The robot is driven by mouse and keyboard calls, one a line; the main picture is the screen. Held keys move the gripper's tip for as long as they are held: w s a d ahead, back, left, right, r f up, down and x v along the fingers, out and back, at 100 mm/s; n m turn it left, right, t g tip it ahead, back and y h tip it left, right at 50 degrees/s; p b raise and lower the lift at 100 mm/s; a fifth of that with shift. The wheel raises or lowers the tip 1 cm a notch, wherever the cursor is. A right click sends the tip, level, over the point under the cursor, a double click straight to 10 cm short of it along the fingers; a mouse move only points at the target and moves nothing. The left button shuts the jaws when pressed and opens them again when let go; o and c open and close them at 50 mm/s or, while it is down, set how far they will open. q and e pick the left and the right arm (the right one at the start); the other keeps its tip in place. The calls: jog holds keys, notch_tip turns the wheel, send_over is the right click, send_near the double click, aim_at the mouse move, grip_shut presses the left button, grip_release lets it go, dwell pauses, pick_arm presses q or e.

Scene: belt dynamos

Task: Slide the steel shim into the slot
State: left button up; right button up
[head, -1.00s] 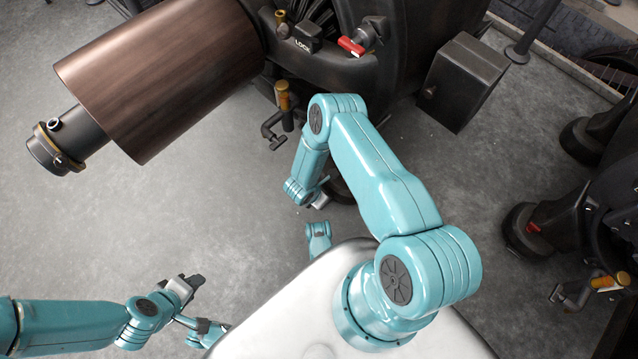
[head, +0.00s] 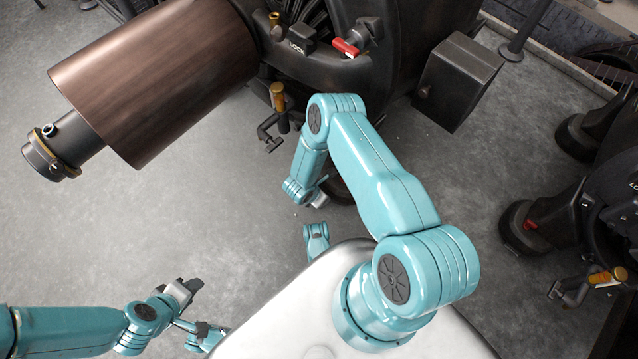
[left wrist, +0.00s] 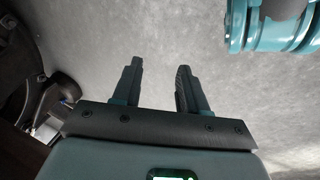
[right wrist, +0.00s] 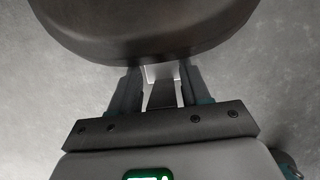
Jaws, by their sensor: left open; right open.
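My left gripper (head: 188,292) is open and empty over bare floor at the lower left of the head view. Its spread fingers show in the left wrist view (left wrist: 157,85). My right gripper (head: 319,199) is low beside the dark machine's base, partly hidden by my own arm. In the right wrist view, my right gripper (right wrist: 160,88) has its fingers apart below a dark rounded part. A bright, flat metal piece (right wrist: 161,74) shows between the fingers; I cannot tell whether it is the steel shim or whether the fingers touch it. I cannot make out the slot.
The dark machine (head: 400,40) carries a brown roller (head: 155,75), a red-handled lever (head: 345,48) and a hanging clamp (head: 272,125). A dark box (head: 457,80) sits at its right. Another machine (head: 535,225) stands at the right. The floor (head: 200,215) is clear between my arms.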

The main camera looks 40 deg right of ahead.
pick_arm(q)
jog(key=s+d+r+g+p, duration=0.1)
jog(key=s+r+g+p, duration=0.1)
jog(key=s+r+p, duration=0.3)
notch_tip(320, 180, up, 2)
jog(key=shift+r+p, duration=0.2)
jog(key=shift+p, duration=1)
pick_arm(e)
jog(key=v, duration=1.6)
jog(key=shift+r, duration=0.2)
